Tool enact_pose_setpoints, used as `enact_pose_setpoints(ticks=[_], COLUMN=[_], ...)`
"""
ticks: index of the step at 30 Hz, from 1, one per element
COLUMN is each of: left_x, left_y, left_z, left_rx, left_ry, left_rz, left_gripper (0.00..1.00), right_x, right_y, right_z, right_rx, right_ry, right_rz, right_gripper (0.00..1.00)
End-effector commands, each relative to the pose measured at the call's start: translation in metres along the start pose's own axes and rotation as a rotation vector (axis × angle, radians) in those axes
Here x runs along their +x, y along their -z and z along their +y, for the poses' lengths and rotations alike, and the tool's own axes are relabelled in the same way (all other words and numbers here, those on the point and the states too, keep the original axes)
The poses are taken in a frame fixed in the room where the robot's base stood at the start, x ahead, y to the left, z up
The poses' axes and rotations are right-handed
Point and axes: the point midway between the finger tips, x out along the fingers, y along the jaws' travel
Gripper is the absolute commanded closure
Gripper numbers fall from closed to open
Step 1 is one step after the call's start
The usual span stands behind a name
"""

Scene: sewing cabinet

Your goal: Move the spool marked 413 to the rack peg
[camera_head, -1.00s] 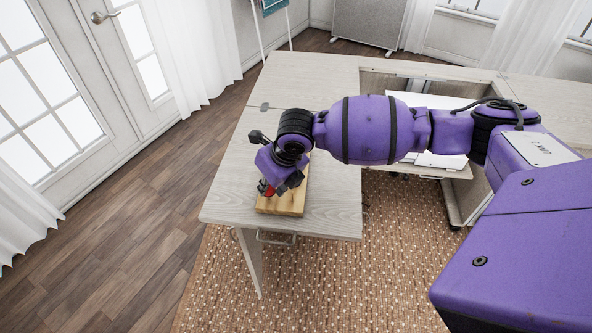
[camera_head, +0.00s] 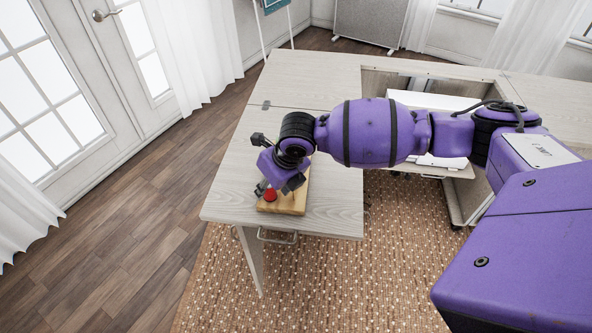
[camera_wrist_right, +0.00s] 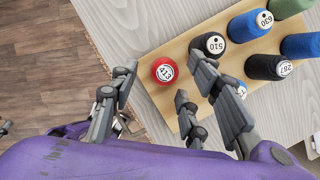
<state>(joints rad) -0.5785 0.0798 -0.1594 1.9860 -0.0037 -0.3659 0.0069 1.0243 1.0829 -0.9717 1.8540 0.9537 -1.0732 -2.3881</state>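The red spool (camera_wrist_right: 165,72) stands upright at one corner of the wooden rack (camera_wrist_right: 150,62). Its white label is turned in the view and only partly readable, starting like 41. It also shows as a red dot in the head view (camera_head: 270,194), near the front left corner of the rack (camera_head: 291,204). My right gripper (camera_head: 277,187) is above that corner. In the right wrist view my right gripper (camera_wrist_right: 160,82) has its fingers spread, with clear gaps between them and the red spool. Any peg under the spool is hidden. My left gripper is in neither view.
A black spool marked 510 (camera_wrist_right: 208,44) stands beside the red one. A blue spool is partly hidden behind a finger. The pale tabletop (camera_head: 235,190) is clear left of the rack.

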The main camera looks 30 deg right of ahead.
Motion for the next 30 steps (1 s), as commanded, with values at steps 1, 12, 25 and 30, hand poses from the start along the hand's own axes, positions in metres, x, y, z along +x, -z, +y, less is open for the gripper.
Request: enact_pose_setpoints(ticks=[1,12,25,30], left_x=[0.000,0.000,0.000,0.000], left_y=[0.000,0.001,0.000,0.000], left_z=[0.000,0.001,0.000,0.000], left_rx=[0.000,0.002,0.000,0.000], left_ry=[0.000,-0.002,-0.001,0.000], left_rz=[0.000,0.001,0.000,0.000], left_gripper=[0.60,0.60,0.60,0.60], right_x=[-0.001,-0.016,-0.102,-0.118], right_y=[-0.003,-0.004,-0.003,-0.002], right_z=[0.000,-0.001,0.000,0.000], right_rx=[-0.002,-0.003,-0.003,-0.002], right_ry=[0.000,0.001,0.002,0.001], right_rz=[-0.004,-0.007,-0.006,-0.005], right_gripper=[0.56,0.56,0.56,0.56])
